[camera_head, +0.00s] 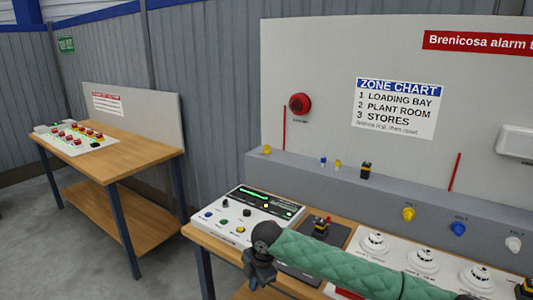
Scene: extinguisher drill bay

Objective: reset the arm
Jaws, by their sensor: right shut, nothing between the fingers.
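My right arm, in a green quilted sleeve, reaches in from the lower right. My right gripper (259,276) is dark, points down and is shut and empty. It is at the front edge of the bench, just in front of the lower right of the white control panel (247,214). I cannot tell whether it touches the bench. My left gripper is not in view.
The sleeve hides part of the bench (205,238), near a dark box (321,228) and several white round detectors (374,243). A grey ledge behind carries coloured lamps. A second wooden table (135,150) stands at left, with grey floor between.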

